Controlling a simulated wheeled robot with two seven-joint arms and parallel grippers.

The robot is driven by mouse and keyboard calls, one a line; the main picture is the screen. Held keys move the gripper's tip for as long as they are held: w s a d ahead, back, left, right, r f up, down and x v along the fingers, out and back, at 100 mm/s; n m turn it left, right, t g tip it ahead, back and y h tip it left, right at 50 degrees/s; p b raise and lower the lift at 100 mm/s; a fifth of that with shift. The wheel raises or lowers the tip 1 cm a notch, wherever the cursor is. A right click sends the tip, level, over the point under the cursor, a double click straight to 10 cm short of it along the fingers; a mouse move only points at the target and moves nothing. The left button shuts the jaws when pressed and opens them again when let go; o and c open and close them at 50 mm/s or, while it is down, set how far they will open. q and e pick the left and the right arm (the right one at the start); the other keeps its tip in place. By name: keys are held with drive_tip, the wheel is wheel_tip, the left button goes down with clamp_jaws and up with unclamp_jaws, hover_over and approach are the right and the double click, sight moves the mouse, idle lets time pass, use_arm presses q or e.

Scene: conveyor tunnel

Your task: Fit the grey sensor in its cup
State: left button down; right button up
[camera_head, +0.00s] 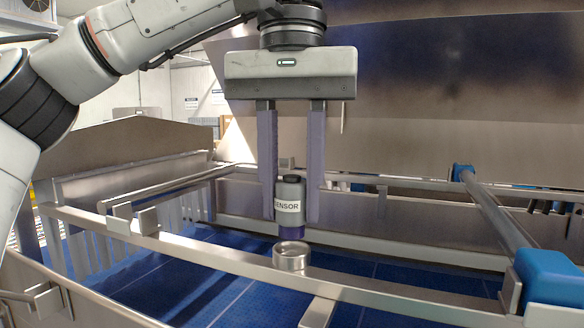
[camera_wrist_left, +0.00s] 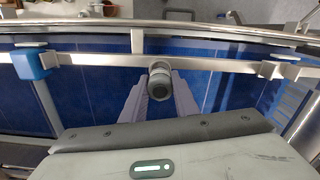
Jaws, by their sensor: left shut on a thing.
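The grey sensor (camera_head: 289,190) is a small upright cylinder with a white label reading SENSOR and a dark purple lower end. My left gripper (camera_head: 291,208) points down and is shut on it, one long finger on each side. The metal cup (camera_head: 291,257) is a short round holder at the front rail, just below the sensor in the head view. A small gap shows between the sensor's lower end and the cup rim. In the left wrist view the sensor (camera_wrist_left: 160,84) shows end-on between the fingers, and it hides much of what lies below. My right gripper is not in view.
A steel front rail (camera_head: 215,257) crosses near the cup. The blue conveyor belt (camera_head: 200,285) lies below. A pipe with blue clamps (camera_head: 548,278) runs along the right. A large steel hood (camera_head: 450,90) stands behind the gripper.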

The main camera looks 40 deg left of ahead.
use_arm(q)
drive_tip(key=shift+f, duration=0.15)
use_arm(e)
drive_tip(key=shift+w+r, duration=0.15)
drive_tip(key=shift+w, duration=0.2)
use_arm(q)
drive_tip(key=shift+f, duration=0.1)
drive_tip(key=shift+f, duration=0.25)
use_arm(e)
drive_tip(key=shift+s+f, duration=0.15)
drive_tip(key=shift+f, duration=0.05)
use_arm(q)
drive_tip(key=shift+f+b, duration=0.7)
drive_tip(key=shift+f, duration=0.2)
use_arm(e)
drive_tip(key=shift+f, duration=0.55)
use_arm(q)
drive_tip(key=c, duration=1.3)
unclamp_jaws()
